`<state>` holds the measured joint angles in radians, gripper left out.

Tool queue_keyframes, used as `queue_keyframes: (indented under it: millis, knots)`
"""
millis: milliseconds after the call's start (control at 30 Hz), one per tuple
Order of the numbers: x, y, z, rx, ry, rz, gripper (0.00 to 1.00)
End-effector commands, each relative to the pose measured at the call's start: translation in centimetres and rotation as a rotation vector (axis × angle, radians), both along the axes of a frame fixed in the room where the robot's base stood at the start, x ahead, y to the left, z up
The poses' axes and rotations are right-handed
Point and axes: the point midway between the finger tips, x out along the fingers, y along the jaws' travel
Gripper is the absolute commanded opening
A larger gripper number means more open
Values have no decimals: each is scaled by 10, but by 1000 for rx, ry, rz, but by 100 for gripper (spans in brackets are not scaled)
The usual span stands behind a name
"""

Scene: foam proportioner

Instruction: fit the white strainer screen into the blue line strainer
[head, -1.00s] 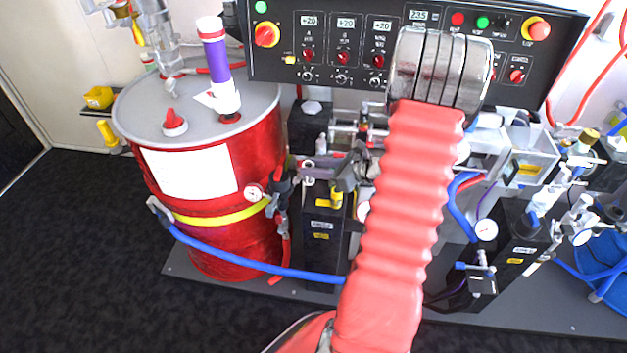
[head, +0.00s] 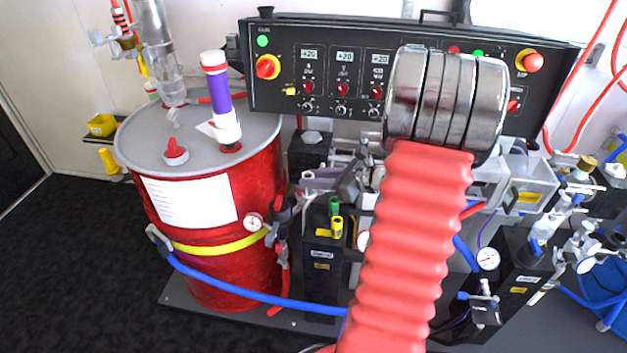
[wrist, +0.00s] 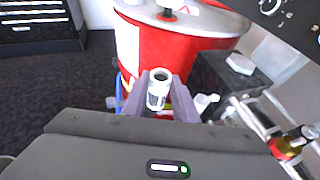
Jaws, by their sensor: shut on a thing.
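The white strainer screen (wrist: 158,88) is a short white cylinder with a dark open top, between the two purple-grey fingers of my gripper (wrist: 157,92) in the wrist view. The fingers are shut on it, and it stands roughly upright. In the head view my gripper (head: 320,181) is mid-picture, in front of the skid and right of the red drum. The screen is too small to make out clearly there. I cannot pick out the blue line strainer with certainty; a blue-and-white fitting (head: 543,240) stands at the right, and my red-sleeved arm hides the middle.
The red drum (head: 215,265) with a purple-banded tube (head: 218,85) stands left. A blue hose (head: 240,291) runs across its front. Below my gripper are a green piece (head: 335,207) and a yellow piece (head: 337,228). The black control panel (head: 285,90) spans the back. Dark floor (head: 70,260) is clear at left.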

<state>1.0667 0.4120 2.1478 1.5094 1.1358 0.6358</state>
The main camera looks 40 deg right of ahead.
Motion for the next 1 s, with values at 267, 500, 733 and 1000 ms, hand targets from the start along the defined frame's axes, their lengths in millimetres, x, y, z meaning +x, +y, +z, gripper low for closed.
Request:
queue_keyframes:
  millis: [267,500,733,1000]
  knots:
    - [2,3,-2,1,0,7,4]
    - [26,43,-26,6,1,97,4]
    - [58,120,-69,8,0,257,4]
    - [77,219,-120,8,1,449,4]
